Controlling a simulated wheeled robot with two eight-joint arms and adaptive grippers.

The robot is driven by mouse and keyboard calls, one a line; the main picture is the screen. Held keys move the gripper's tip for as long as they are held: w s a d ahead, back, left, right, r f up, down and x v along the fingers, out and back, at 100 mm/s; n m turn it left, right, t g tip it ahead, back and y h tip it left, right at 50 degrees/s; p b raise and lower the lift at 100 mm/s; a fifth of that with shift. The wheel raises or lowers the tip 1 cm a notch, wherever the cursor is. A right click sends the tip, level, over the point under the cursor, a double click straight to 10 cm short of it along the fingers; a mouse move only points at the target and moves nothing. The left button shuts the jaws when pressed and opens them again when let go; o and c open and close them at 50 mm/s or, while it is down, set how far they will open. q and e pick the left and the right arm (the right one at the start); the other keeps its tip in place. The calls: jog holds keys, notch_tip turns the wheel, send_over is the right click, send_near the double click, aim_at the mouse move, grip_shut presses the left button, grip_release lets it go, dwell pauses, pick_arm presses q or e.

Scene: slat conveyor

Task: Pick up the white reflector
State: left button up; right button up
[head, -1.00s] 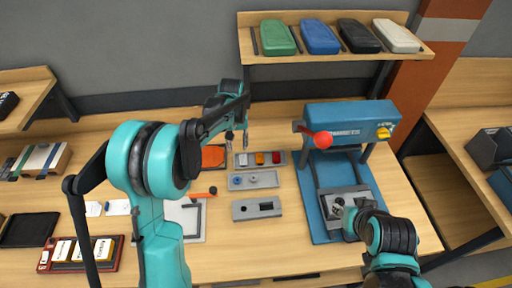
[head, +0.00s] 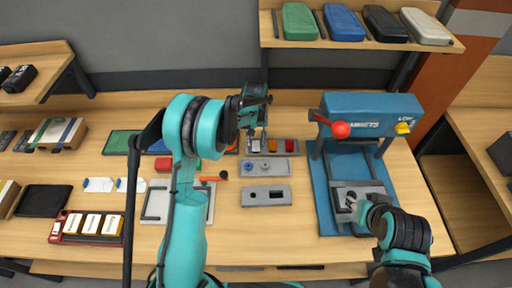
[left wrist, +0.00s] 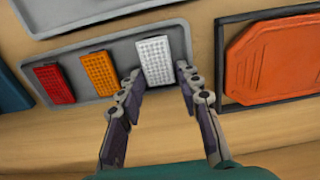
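The white reflector (left wrist: 155,62) lies in the end slot of a grey tray (left wrist: 112,38), beside an orange reflector (left wrist: 99,73) and a red one (left wrist: 54,82). In the head view the white reflector (head: 255,146) shows just below my left gripper (head: 253,134). In the left wrist view my left gripper (left wrist: 160,75) is open, with its fingertips on either side of the white reflector's lower end. A gap shows on the right side; contact on the left cannot be told. My right gripper (head: 352,204) is at the grey fixture (head: 362,188) on the blue press; its fingers are unclear.
An orange piece in a dark frame (left wrist: 275,58) lies right of the tray in the wrist view. The blue press (head: 370,115) with a red knob stands right. Bare wood shows at the front.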

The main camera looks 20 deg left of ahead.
pick_arm(q)
jog(key=c, duration=0.5)
jog(key=shift+r, duration=0.15)
